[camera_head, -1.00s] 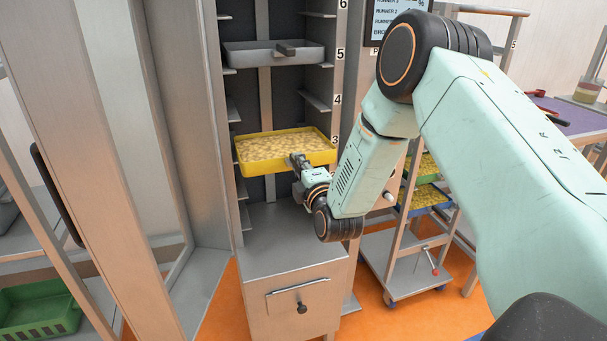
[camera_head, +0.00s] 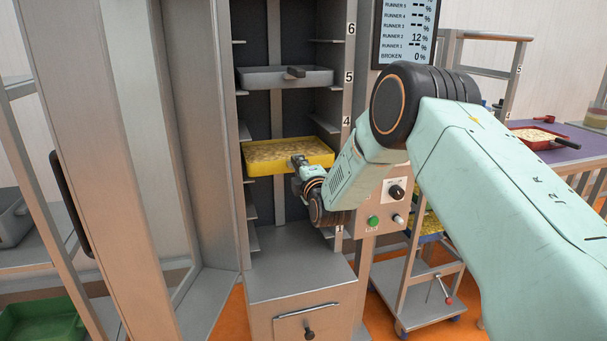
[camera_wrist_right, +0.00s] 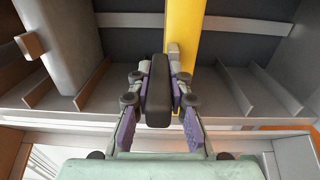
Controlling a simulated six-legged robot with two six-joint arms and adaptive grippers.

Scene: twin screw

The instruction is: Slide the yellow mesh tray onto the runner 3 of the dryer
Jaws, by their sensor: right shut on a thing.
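The yellow mesh tray (camera_head: 315,160), spread with pale yellowish pieces, is inside the dryer's (camera_head: 352,60) open front, below the number 4. Its height against runner 3 cannot be told, because my arm hides that label. My right gripper (camera_head: 298,162) is at the tray's front wall. In the right wrist view the right gripper (camera_wrist_right: 157,82) is shut on the black handle (camera_wrist_right: 157,95) of the tray, and the yellow tray wall (camera_wrist_right: 184,30) runs up behind it. My left gripper is not in view.
A grey tray (camera_head: 280,78) with a dark handle sits at number 5 above. Side runners (camera_head: 325,123) stick out from the dryer walls. A screen (camera_head: 405,30) and a knob panel (camera_head: 385,205) are right of the dryer. A wheeled cart (camera_head: 430,300) stands lower right.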

